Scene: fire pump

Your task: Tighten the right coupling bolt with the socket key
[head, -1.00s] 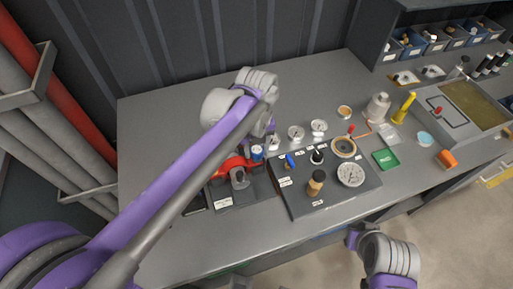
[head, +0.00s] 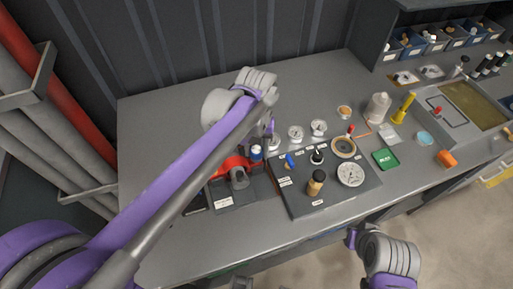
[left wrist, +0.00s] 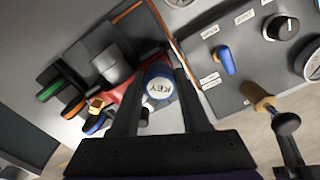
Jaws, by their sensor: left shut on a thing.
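The socket key (left wrist: 158,86) has a round blue top marked KEY and stands between the fingers of my left gripper (left wrist: 158,78), which is shut on it. In the head view the key's blue and white top (head: 256,151) shows beside the red pump body (head: 232,164). The pump also shows in the left wrist view (left wrist: 119,108), just left of the key. The coupling bolts and the key's lower end are hidden, so I cannot tell whether the key sits on a bolt. My right gripper (head: 353,239) is low, off the table's front edge; its jaws are not clear.
A grey panel (head: 300,207) with gauges, a blue lever, a black knob and a brass-handled part lies right of the pump. The table's back left is clear.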

